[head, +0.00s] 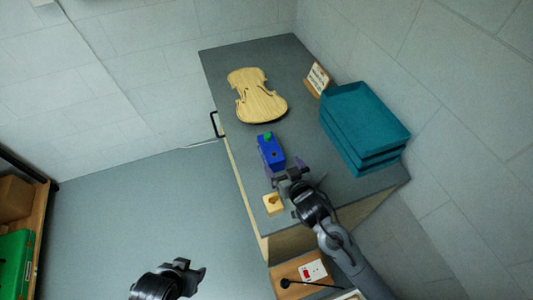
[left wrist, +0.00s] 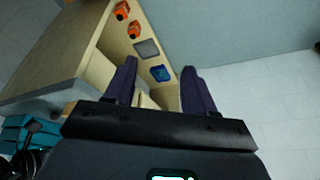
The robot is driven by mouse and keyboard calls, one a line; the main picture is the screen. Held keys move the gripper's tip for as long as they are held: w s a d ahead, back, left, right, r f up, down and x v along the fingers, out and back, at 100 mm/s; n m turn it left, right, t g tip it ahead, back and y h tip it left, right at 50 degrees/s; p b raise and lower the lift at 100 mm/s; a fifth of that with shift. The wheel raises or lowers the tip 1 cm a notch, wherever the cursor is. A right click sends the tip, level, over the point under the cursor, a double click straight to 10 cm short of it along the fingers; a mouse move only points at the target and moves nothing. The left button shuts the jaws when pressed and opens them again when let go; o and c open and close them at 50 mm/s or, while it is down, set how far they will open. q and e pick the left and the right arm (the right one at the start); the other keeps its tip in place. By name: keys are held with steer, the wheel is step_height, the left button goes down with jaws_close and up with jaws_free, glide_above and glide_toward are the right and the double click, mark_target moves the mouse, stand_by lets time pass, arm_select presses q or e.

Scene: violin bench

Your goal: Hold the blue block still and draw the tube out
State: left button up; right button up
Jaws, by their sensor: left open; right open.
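The blue block (head: 271,153) sits on the grey bench top, with a short green piece (head: 268,136), likely the tube, showing at its far end. How deep the tube sits in the block cannot be seen. My right gripper (head: 288,172) is open at the near end of the block; I cannot tell whether it touches it. My left gripper (head: 203,271) is low, off the bench and far from the block. In the left wrist view its two purple fingers (left wrist: 160,88) are spread apart with nothing held between them.
A violin plate (head: 256,96) lies beyond the block. Stacked teal trays (head: 364,125) and a small sign (head: 317,79) stand to the right. A yellow holed block (head: 273,204) is near the left edge. Orange items (left wrist: 128,20) show in the left wrist view.

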mark_target(273, 151)
arm_select(q)
steer(key=w+d+r+t, duration=0.1)
steer(key=w+d, duration=0.2)
steer(key=w, duration=0.3)
steer(key=w+d+r+m+t+h, duration=0.1)
steer(key=w+d, duration=0.2)
steer(key=w, duration=0.3)
steer(key=w+d+r+t, duration=0.2)
steer(key=w+d, duration=0.2)
steer(key=w, duration=0.2)
steer(key=shift+w+r+m+h, duration=0.1)
steer(key=shift+w+m+h, duration=0.05)
steer(key=shift+m+h, duration=0.2)
steer(key=shift+c, duration=0.8)
steer(key=w+d+r+h, duration=0.1)
steer(key=w+d+r, duration=0.2)
steer(key=w, duration=0.5)
steer(key=w+d+r+t+h, duration=0.1)
steer(key=w+d+r, duration=0.2)
steer(key=w, duration=0.5)
steer(key=shift+w+r+m+t, duration=0.2)
steer(key=shift+m+t, duration=0.1)
steer(key=shift+m, duration=0.15)
arm_select(e)
steer(key=x, duration=1)
steer(key=shift+w+a+f, duration=0.15)
steer(key=shift+w, duration=0.2)
steer(key=shift+c, duration=0.2)
